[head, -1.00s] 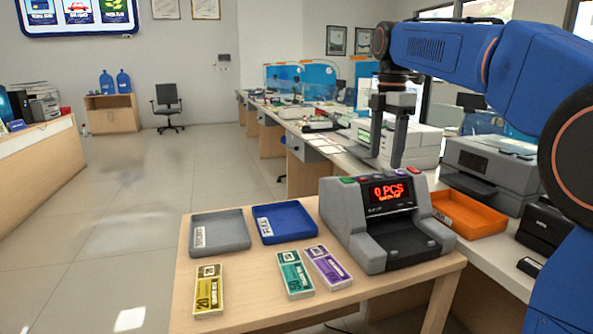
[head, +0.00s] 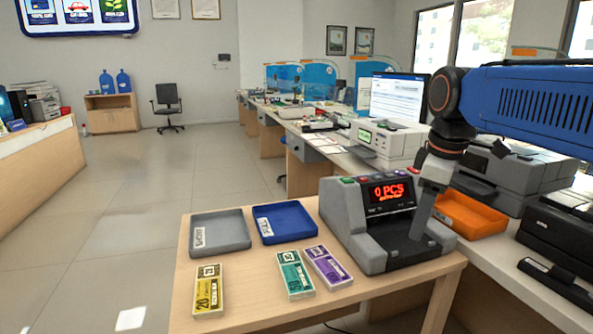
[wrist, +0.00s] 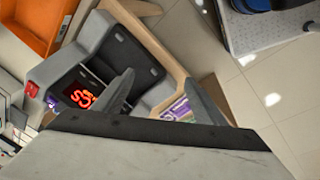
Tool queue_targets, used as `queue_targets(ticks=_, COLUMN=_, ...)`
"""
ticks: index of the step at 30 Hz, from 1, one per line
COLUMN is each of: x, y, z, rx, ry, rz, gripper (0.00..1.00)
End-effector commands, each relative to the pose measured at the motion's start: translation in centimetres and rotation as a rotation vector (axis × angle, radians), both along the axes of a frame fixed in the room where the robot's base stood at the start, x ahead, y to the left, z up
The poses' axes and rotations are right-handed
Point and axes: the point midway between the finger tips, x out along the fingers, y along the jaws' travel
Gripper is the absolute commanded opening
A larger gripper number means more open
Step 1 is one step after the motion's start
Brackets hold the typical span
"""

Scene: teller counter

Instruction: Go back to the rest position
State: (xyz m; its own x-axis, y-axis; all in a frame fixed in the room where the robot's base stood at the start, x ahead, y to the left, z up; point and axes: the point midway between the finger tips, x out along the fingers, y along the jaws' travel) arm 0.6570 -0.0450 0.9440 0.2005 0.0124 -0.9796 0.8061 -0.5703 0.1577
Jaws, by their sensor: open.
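My gripper (head: 424,222) hangs in front of the right side of the counting machine (head: 345,215) in the head view, pointing down, with nothing seen in it. In the wrist view its two fingers (wrist: 158,92) stand apart, with the counting machine (wrist: 95,60) beyond them. The machine's red display reads 0 PCS. From the head view alone I cannot tell how far the fingers are from the machine.
A grey tray (head: 220,247) and a blue tray (head: 284,240) sit on the wooden table (head: 250,311). Yellow (head: 208,290), green (head: 295,274) and purple (head: 328,266) note bundles lie in front. An orange tray (head: 470,230) and a printer (head: 510,180) are at right. Open floor lies left.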

Motion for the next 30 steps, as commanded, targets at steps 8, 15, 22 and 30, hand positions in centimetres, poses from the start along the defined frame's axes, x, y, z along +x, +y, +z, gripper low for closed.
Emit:
queue_targets(ticks=8, x=-7.6, y=-1.3, z=-6.7, rx=0.094, ry=-0.082, rz=-0.384, gripper=0.65)
queue_targets(ticks=15, x=-13.2, y=-2.1, z=-13.3, rx=0.196, ry=-0.148, rz=-0.701, gripper=0.65)
queue_targets(ticks=22, x=-16.2, y=-2.4, z=-17.5, rx=0.266, ry=-0.183, rz=-0.886, gripper=0.65)
queue_targets(ticks=30, x=-16.7, y=-2.5, z=-18.3, rx=0.282, ry=-0.19, rz=-0.924, gripper=0.65)
